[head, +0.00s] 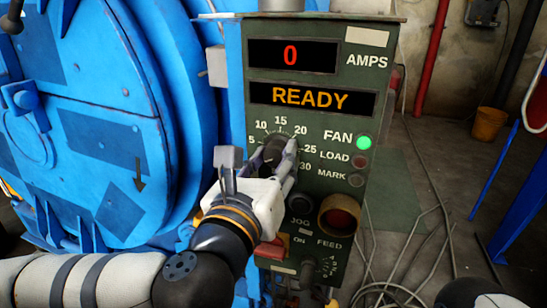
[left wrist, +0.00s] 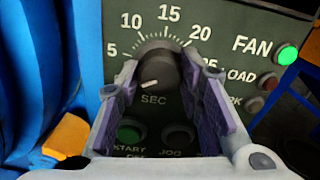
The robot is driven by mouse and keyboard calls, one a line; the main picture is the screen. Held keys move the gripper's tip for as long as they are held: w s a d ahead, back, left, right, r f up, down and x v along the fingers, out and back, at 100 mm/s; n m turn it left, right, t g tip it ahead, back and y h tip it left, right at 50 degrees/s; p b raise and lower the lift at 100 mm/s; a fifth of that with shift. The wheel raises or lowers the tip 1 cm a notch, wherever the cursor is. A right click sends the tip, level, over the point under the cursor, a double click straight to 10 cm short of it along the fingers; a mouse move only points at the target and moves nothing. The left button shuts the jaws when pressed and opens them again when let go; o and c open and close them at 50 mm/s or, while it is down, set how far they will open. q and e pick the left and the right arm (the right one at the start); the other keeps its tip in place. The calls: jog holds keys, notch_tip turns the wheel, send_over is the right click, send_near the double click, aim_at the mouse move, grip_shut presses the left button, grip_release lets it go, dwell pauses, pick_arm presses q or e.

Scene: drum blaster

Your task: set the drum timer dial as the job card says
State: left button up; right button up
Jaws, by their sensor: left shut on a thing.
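The timer dial (head: 274,147) is a dark round knob on the green control panel, with a scale marked 5 to 30. In the left wrist view the dial (left wrist: 158,68) has a white pointer mark aimed down and left, below the 5, and "SEC" is printed beneath it. My left gripper (head: 277,160) is shut on the dial, its purple-padded fingers on either side; the fingers also show in the left wrist view (left wrist: 164,80). The gripper hides part of the scale in the head view. No readable job card shows. My right gripper is out of view.
The displays read 0 AMPS (head: 291,56) and READY (head: 311,98). The FAN lamp (head: 364,142) is lit green; the LOAD (head: 359,161) and MARK (head: 356,180) lamps are dark. Below are a JOG button (head: 299,202) and FEED dial (head: 328,265). The blue drum door (head: 90,120) stands left.

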pick_arm(q)
jog(key=m+p, duration=0.2)
jog(key=m, duration=0.1)
jog(key=shift+r+m+p, duration=0.2)
jog(key=shift+m+p, duration=0.1)
jog(key=shift+p, duration=0.05)
jog(key=m+p, duration=0.3)
jog(key=m, duration=0.1)
jog(key=shift+m, duration=0.3)
jog(key=m+p, duration=0.3)
jog(key=m, duration=0.1)
jog(key=shift+m, duration=0.4)
jog(key=shift+f+m+p, duration=0.2)
jog(key=shift+m+p, duration=0.35)
jog(key=shift+m, duration=0.55)
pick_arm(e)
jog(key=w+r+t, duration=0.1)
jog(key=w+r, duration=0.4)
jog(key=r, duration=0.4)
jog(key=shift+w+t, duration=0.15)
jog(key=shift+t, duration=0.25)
pick_arm(q)
jog(key=shift+f, duration=0.1)
jog(key=o, duration=1.1)
jog(key=shift+o, duration=0.2)
jog(key=shift+s, duration=0.1)
jog(key=v, duration=1.1)
jog(key=shift+s+a, duration=0.2)
jog(key=shift+s, duration=0.15)
